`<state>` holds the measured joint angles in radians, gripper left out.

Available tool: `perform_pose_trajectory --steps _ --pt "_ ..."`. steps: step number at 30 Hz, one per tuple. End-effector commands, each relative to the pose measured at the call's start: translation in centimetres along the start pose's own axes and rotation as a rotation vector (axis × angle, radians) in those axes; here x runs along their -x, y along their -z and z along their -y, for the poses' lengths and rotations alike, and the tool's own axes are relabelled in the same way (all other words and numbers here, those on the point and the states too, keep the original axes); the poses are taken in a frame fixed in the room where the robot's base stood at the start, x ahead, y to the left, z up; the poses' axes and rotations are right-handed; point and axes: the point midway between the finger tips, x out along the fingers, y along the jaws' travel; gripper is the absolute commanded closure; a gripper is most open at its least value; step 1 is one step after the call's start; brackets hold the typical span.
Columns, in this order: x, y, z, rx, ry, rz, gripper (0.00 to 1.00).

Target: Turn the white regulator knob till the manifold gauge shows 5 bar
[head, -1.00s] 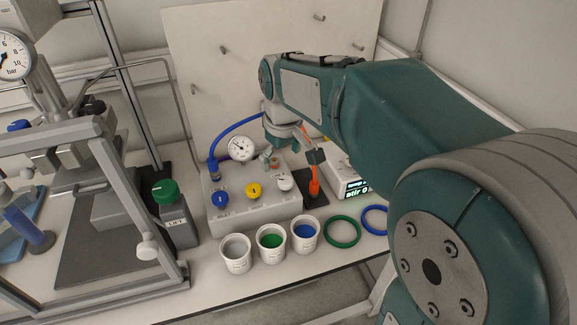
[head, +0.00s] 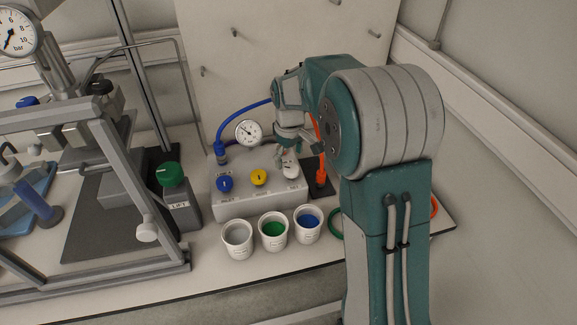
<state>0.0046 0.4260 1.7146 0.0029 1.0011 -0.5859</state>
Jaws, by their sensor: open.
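The white regulator knob (head: 291,170) is on the right end of the grey manifold box (head: 262,201), beside the yellow knob (head: 259,177) and the blue knob (head: 225,184). My gripper (head: 289,155) is open, right above or around the white knob. Its fingers partly hide the knob, and I cannot tell whether they touch it. The manifold gauge (head: 248,132) has a white round dial at the back of the box. Its needle and numbers are too small to read.
An orange tool (head: 321,168) stands to the right.

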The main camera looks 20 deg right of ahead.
Motion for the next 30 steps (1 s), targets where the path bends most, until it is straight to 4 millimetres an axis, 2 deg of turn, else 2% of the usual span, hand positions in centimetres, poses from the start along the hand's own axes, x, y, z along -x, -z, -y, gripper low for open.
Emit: perform_pose_trajectory --steps 3,7,17,20,21,23,30 --pt "-1.9 -0.1 0.0 -0.001 0.002 0.002 0.04" --pt "-3.2 0.1 0.2 0.000 -0.001 0.003 0.04" --pt "-3.6 0.1 0.2 0.000 -0.002 0.001 0.04" --pt "-3.6 0.1 0.2 0.000 -0.002 0.001 0.44" --pt "-3.6 0.1 0.1 -0.001 -0.002 0.000 0.62" --pt "-3.6 0.0 0.1 -0.001 -0.001 0.001 0.86" --pt "-3.7 0.0 0.2 -0.003 -0.001 0.005 0.86"
